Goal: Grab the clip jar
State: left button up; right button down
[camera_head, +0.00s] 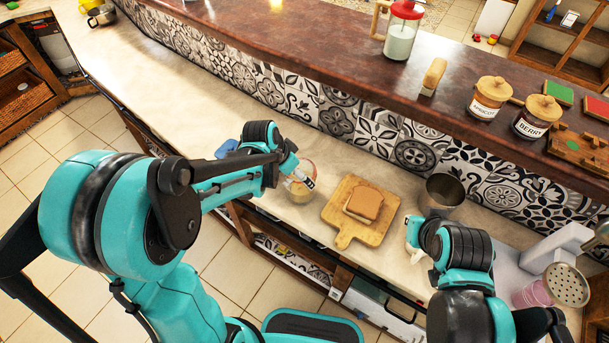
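A clear glass jar (300,192) with an orange-red rim stands on the lower counter, left of the cutting board; it may be the clip jar. My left gripper (304,180) is at this jar and covers part of it. I cannot tell whether its fingers touch or close on the jar. A taller glass jar with a red lid (401,32) and pale contents stands on the upper ledge at the back. My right gripper (414,238) is low over the counter, right of the board and in front of a metal cup. Its finger opening is unclear.
A wooden board (345,228) with bread (364,203) lies mid-counter. A metal cup (441,193) stands to its right, near the sink. Two labelled jars (490,97) (537,117) stand on the ledge. A blue item (227,148) lies behind my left arm. The far-left counter is largely clear.

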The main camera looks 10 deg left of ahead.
pick_arm(q)
jog(key=x, duration=0.2)
jog(key=b+x, duration=0.1)
jog(key=x, duration=0.1)
jog(key=b+x, duration=0.1)
jog(key=x, duration=0.2)
jog(key=shift+a, duration=0.25)
jog(key=shift+w+d+f, duration=0.1)
jog(key=shift+w+f, duration=0.05)
jog(key=shift+f, duration=0.15)
jog(key=shift+r, duration=0.1)
jog(key=c, duration=1.8)
jog(key=shift+o, duration=0.2)
